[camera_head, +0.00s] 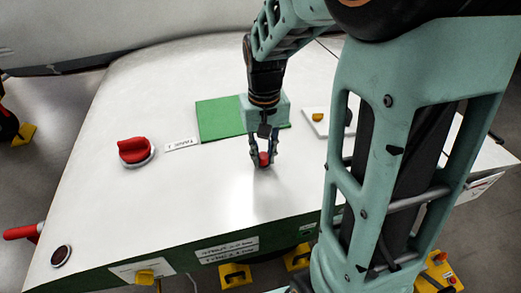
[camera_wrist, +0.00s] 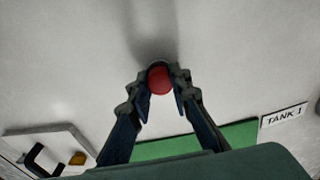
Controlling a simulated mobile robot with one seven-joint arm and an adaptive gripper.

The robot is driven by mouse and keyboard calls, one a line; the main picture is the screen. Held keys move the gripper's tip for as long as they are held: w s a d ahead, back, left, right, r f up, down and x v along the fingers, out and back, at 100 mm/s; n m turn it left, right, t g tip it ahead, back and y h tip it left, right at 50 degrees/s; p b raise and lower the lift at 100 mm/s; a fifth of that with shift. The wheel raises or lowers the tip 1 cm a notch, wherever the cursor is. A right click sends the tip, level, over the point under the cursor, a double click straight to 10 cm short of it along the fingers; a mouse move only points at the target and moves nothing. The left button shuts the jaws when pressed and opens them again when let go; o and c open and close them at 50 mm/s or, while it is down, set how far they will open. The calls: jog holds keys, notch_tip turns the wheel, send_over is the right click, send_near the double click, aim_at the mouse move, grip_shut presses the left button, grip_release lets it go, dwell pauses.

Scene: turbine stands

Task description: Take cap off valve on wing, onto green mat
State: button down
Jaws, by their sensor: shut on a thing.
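My gripper (camera_head: 263,154) points down over the bare white wing, in front of the green mat (camera_head: 220,120). It is shut on a small round red cap (camera_head: 263,160). In the wrist view the red cap (camera_wrist: 159,80) sits between the fingertips of my gripper (camera_wrist: 160,82), with bare white surface around it. I cannot tell whether the cap touches the wing. The green mat also shows in the wrist view (camera_wrist: 240,133), partly hidden by my gripper. A red valve handle (camera_head: 134,149) on a round white base stands at the left of the wing.
A label (camera_head: 181,145) lies between the red handle and the mat; it reads TANK 1 in the wrist view (camera_wrist: 284,115). A white plate with an orange knob (camera_head: 318,117) is right of the mat. A dark round fitting (camera_head: 61,255) is at the front-left corner.

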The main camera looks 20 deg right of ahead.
jog(key=shift+r, duration=0.45)
jog(key=shift+r+p, duration=0.85)
jog(key=shift+p, duration=0.1)
